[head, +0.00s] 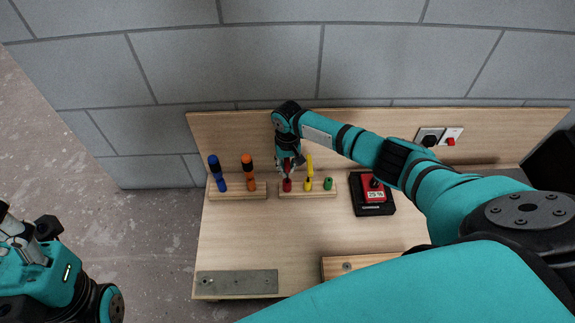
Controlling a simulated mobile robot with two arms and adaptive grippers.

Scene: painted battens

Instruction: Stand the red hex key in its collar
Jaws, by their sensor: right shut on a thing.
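My right gripper (288,168) is shut on the red hex key (289,163), at the back of the workbench. It is directly over the red collar (287,186) on the middle batten, and the fingers hide much of the key. I cannot tell whether the key's lower end is inside the collar or just above it. My left arm shows at the lower left; its gripper (20,232) is at the picture's edge, away from the bench, and its fingers are unclear.
On the middle batten (300,195), a yellow key (310,164) stands in a yellow collar (308,185), beside a green collar (328,184). Blue (216,171) and orange (248,170) tools stand on the left batten. A black-and-red device (373,194) lies to the right. The bench middle is clear.

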